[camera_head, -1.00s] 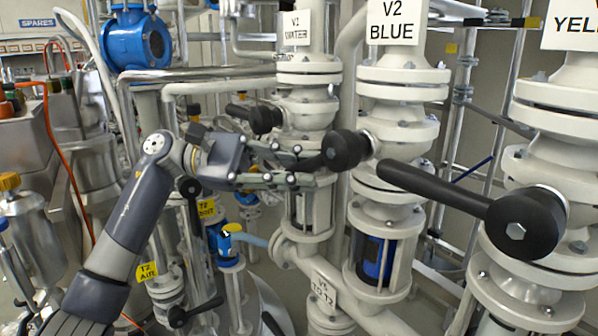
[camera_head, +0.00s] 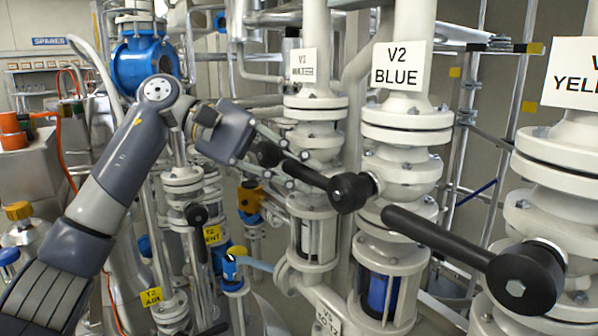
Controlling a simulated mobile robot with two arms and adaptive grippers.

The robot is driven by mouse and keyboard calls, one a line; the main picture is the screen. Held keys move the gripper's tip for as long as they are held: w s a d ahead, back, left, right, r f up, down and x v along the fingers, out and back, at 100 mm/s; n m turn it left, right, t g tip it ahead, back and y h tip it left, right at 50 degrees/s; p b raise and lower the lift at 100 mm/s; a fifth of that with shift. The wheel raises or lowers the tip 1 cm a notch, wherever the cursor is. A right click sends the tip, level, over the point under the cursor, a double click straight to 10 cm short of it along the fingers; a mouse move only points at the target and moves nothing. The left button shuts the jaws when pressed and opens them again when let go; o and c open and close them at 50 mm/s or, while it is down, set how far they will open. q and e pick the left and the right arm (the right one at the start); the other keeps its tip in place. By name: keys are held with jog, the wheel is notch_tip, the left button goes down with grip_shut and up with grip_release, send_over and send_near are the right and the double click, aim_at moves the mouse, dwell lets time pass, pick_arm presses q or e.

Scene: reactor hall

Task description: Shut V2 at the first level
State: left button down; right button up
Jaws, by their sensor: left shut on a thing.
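The V2 valve (camera_head: 402,168) is a white flanged body under a "V2 BLUE" sign (camera_head: 400,67). Its black lever (camera_head: 318,178) runs left and slightly up from a round black hub (camera_head: 349,193). My left gripper (camera_head: 307,174) comes in from the left and is shut on this lever, with fingers above and below it. The fingers hide part of the lever and its far end. Below the valve a sight glass (camera_head: 379,294) shows blue. My right gripper is not in view.
The "YELLOW" valve's long black lever (camera_head: 440,240) reaches left in front of the V2 pipe, close by. The V1 valve's black handle (camera_head: 266,154) is just behind my left gripper. Pipes and scaffold tubes (camera_head: 520,120) crowd the background.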

pick_arm(q)
jog(key=shift+r, duration=0.35)
jog(key=c, duration=1.5)
grip_release()
jog(key=shift+c, duration=0.2)
jog(key=shift+o, duration=0.4)
jog(key=shift+f, duration=0.1)
jog(key=v, duration=1.2)
